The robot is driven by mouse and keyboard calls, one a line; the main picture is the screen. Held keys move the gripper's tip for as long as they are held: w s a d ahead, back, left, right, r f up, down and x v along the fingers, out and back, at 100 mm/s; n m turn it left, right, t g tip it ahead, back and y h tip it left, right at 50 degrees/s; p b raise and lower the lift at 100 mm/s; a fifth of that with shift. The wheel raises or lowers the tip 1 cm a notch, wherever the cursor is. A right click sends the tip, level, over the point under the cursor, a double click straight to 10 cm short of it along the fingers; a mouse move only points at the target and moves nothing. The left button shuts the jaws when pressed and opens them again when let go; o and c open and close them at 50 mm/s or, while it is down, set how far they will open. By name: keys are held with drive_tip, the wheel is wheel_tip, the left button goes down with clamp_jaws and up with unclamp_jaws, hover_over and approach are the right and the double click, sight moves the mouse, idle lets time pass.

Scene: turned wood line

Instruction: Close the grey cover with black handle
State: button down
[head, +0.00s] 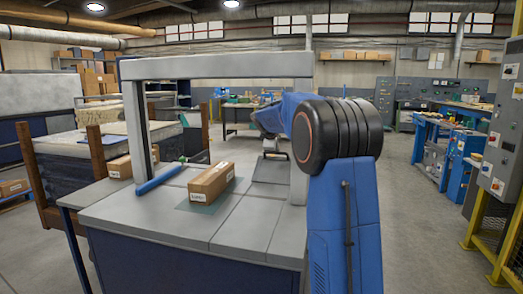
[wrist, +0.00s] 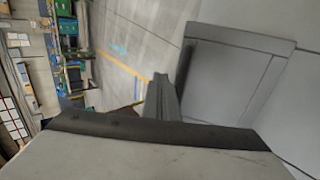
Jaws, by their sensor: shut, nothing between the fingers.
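The grey cover (head: 270,172) is a flat panel at the far right of the bench top in the head view, partly hidden by my arm. It also shows as a framed grey panel in the wrist view (wrist: 225,75).
The grey bench top (head: 225,236) carries a labelled cardboard box (head: 212,181) on a dark green patch. A grey overhead frame (head: 217,67) spans the bench, and a blue bar (head: 158,180) lies by its left post. Open floor (head: 415,215) lies right of my arm.

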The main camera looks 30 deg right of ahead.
drive_tip(key=shift+w+d+f, duration=0.2)
drive_tip(key=shift+f, duration=0.1)
idle(1.2)
